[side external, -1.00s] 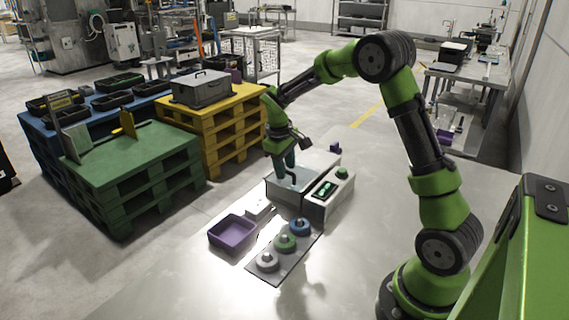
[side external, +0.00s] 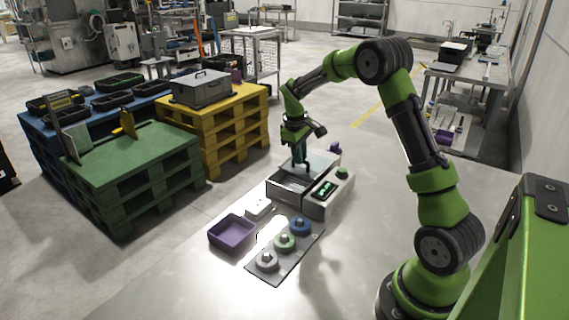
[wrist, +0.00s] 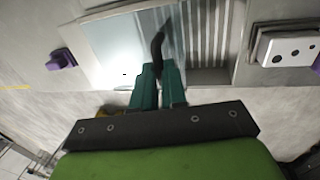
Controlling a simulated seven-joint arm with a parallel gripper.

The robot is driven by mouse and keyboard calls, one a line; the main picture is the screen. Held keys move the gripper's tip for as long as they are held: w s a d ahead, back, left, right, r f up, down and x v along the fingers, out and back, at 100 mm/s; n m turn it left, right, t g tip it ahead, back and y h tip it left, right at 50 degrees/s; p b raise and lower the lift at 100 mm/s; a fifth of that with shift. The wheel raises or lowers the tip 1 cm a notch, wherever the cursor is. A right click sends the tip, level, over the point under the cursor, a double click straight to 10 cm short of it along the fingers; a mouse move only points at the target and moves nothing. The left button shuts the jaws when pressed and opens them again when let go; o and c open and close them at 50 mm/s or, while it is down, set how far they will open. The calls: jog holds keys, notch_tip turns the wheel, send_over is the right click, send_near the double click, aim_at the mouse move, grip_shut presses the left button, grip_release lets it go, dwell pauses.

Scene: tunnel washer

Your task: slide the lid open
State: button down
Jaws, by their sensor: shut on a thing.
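The washer (side external: 284,197) is a grey box on the metal table. Its pale, see-through lid (side external: 322,161) sits pushed toward the far end, and the near part of the box is uncovered. In the wrist view the lid (wrist: 105,40) covers the left part, and the ribbed inside (wrist: 210,35) shows to its right. My gripper (side external: 304,170) is above the box at the lid's near part. In the wrist view my gripper (wrist: 158,70) has its teal fingers shut on the dark curved lid handle (wrist: 158,46).
A white block (side external: 258,207), a purple tray (side external: 232,234) and a plate with three round knobs (side external: 284,243) lie nearer. A small purple piece (side external: 335,147) is behind. The table's right side is clear.

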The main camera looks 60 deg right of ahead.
aim_at(310, 160)
jog(key=d, duration=0.5)
jog(key=shift+d+r, duration=0.1)
jog(key=shift+d, duration=0.3)
jog(key=c, duration=1.2)
grip_release()
jog(key=shift+o, duration=0.2)
jog(key=shift+a, duration=0.1)
jog(key=a+r, duration=0.3)
jog(key=r, duration=1.3)
jog(key=shift+a+r, duration=0.15)
jog(key=shift+r, duration=0.05)
